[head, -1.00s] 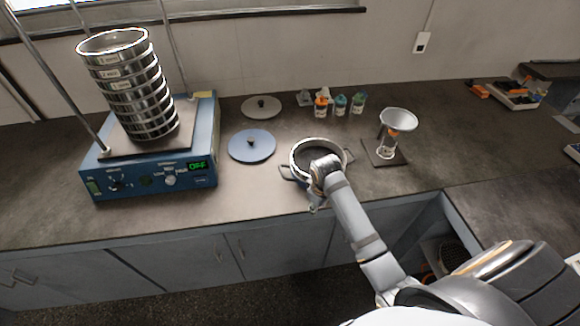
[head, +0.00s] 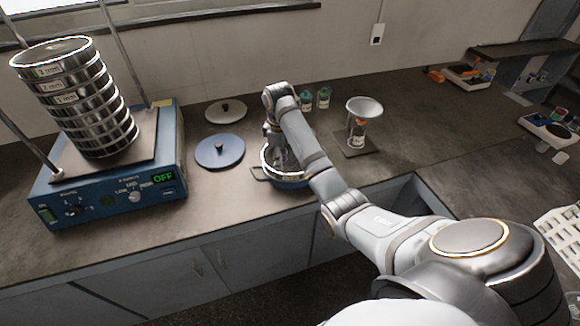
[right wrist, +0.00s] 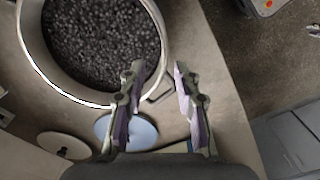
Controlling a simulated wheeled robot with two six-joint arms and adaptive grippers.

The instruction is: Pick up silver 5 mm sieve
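A blue pan (head: 290,182) with side handles stands near the bench's front edge, with a round silver-rimmed vessel (head: 265,163) in or on it. No 5 mm label is readable on it. The right wrist view shows a silver-rimmed round vessel (right wrist: 30,58) full of dark granules. My right gripper (head: 276,147) hangs over the pan, partly hidden by my arm. In the wrist view its fingers (right wrist: 159,70) are apart, with nothing between them; the left finger overlaps the vessel's rim in the picture. My left gripper is not in view.
A stack of silver sieves (head: 88,105), some labelled 2 mm and 1 mm, stands on a blue shaker (head: 120,195) showing OFF. A blue lid (head: 220,152) and a grey lid (head: 226,111) lie nearby. A funnel (head: 365,108) on a stand and small bottles (head: 323,97) are behind.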

